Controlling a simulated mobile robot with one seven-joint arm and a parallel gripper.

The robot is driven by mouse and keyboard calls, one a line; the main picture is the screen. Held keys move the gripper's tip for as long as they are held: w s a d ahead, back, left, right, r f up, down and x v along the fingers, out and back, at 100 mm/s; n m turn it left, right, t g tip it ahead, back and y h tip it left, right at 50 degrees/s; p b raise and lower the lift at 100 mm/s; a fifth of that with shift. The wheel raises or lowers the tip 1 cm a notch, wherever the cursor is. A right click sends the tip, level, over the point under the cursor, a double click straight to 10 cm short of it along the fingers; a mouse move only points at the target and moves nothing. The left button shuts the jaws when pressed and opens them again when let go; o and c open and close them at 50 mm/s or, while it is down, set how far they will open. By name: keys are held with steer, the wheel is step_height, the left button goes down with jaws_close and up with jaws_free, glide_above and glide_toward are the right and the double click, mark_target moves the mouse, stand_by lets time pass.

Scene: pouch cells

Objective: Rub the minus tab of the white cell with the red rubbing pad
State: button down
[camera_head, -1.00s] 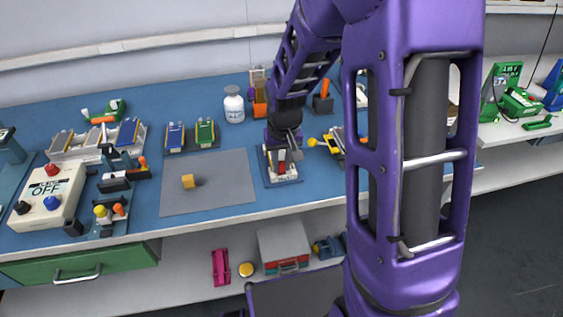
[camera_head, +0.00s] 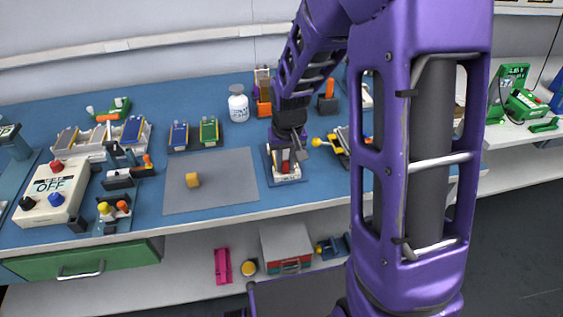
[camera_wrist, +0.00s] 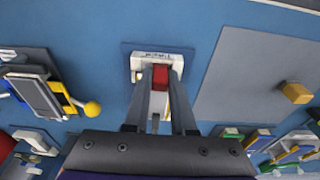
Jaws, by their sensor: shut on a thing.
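The red rubbing pad (camera_wrist: 161,76) sits between the fingertips of my gripper (camera_wrist: 160,84), which is shut on it. In the head view the red pad (camera_head: 285,160) shows as a small red patch under the gripper (camera_head: 290,146). The pad is over a white cell (camera_wrist: 157,103) in a white holder (camera_wrist: 137,62) on a dark blue base. My fingers partly cover the cell. I cannot tell which tab lies under the pad, or whether the pad touches it.
A grey mat (camera_head: 215,200) with a yellow block (camera_head: 192,180) lies to the left. A device with a yellow knob (camera_head: 317,142) stands close on the right. A white bottle (camera_head: 238,105) and orange-marked tools stand behind. A control box reading OFF (camera_head: 52,194) is far left.

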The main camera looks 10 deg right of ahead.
steer(key=shift+a+f, duration=0.15)
steer(key=shift+a, duration=0.65)
steer(key=shift+d, duration=0.8)
steer(key=shift+a, duration=0.8)
steer(key=shift+d, duration=0.85)
step_height(320, 180, up, 7)
steer(key=p, duration=0.5)
